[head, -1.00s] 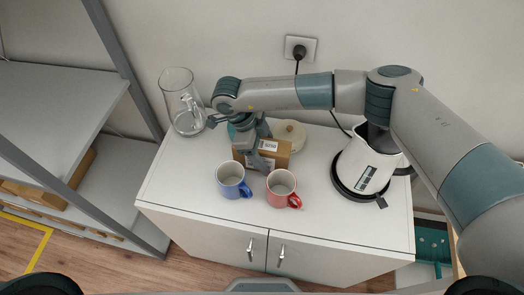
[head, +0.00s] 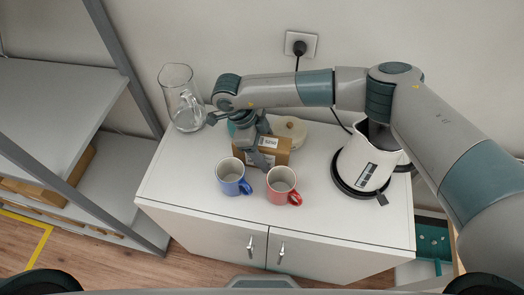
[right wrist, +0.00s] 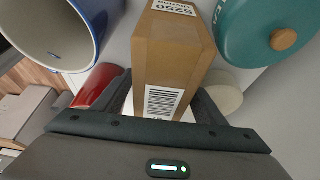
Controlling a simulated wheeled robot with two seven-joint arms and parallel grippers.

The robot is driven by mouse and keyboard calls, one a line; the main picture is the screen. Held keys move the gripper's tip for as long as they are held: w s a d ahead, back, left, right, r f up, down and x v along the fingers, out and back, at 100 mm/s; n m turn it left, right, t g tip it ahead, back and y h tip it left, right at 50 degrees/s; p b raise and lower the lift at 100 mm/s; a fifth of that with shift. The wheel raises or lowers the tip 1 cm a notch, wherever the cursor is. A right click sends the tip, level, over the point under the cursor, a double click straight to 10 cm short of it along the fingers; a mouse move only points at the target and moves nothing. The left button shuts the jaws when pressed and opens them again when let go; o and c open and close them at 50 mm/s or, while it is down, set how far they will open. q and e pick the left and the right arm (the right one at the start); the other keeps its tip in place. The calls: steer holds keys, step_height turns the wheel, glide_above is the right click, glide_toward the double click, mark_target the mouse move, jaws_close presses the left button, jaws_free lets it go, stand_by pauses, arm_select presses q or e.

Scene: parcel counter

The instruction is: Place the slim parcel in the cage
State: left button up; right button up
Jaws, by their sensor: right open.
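The slim parcel, a brown carton (head: 275,152) with white labels, stands on the white cabinet behind two mugs. In the right wrist view the parcel (right wrist: 172,55) lies between the fingers of my right gripper (right wrist: 163,102), with a barcode label facing the palm. My right gripper (head: 256,147) is open, low at the parcel's left part, with one finger in front of its face. Whether the fingers touch it I cannot tell. My left gripper is out of view. I see nothing I can clearly name as the cage.
A blue mug (head: 231,172) and a red mug (head: 281,181) stand close in front. A teal canister (right wrist: 262,22) and a cream lidded pot (head: 292,128) are close behind. A glass jug (head: 180,98) stands left, a white kettle (head: 362,165) right. Grey shelving (head: 60,105) is far left.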

mark_target(273, 143)
steer(key=shift+f+b, duration=0.15)
steer(key=shift+b, duration=0.15)
stand_by(0.4)
steer(key=shift+c, duration=0.4)
steer(key=c, duration=1.3)
steer(key=shift+r+p, duration=0.4)
steer(key=shift+p, duration=0.3)
step_height(273, 143, up, 9)
steer(key=b, duration=0.4)
steer(key=shift+f, duration=0.1)
steer(key=shift+r, duration=0.5)
